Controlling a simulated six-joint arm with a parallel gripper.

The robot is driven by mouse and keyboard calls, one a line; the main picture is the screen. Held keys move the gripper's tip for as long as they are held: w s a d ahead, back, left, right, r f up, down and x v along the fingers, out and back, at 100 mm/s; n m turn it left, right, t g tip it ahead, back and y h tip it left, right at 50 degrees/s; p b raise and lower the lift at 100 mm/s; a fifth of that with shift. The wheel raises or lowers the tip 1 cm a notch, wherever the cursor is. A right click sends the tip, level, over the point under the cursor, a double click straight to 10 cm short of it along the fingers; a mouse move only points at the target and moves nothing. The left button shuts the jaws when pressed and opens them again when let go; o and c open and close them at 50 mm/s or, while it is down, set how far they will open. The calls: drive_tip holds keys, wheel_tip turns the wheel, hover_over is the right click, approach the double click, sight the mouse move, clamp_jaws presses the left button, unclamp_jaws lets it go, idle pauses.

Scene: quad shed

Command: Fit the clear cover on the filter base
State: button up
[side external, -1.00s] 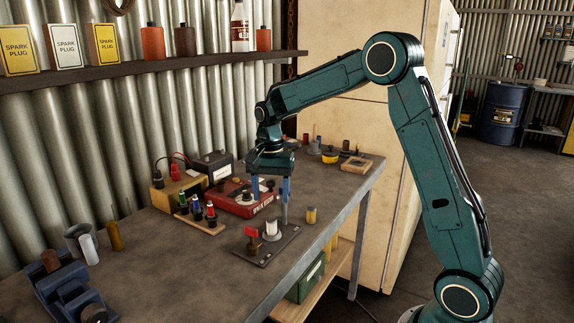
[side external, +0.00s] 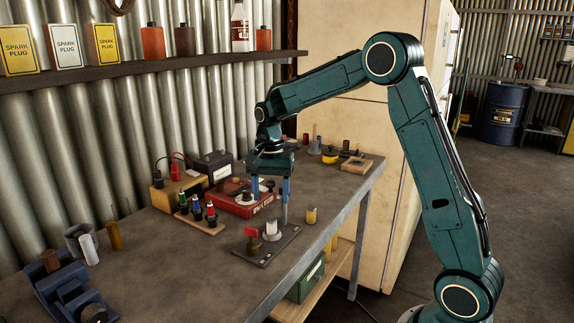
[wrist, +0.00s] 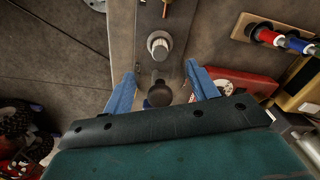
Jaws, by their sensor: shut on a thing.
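The filter base is a dark plate (side external: 252,252) on the bench, with an upright white filter (side external: 271,231) and a red-topped fitting (side external: 251,238). In the wrist view the white filter (wrist: 158,44) stands just beyond my fingers. My gripper (side external: 270,205) points down above the bench, close to the filter, its blue fingers apart and closed on the clear cover. The cover's transparent body is hard to make out. A dark round part (wrist: 160,94), possibly its knob, shows between the fingers in the wrist view. Contact between cover and base cannot be told.
A red box (side external: 238,204) stands behind the gripper, with a block of coloured connectors (side external: 200,222) to its left. A small tan cylinder (side external: 311,215) stands to the right, near the bench edge. The front-left middle of the bench (side external: 180,270) is clear.

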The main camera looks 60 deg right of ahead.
sight(271, 211)
drive_tip(key=shift+f, duration=3)
idle(2.0)
drive_tip(key=o, duration=1.4)
drive_tip(key=shift+o, duration=0.2)
drive_tip(key=shift+r, duration=0.1)
drive_tip(key=shift+r, duration=3.4)
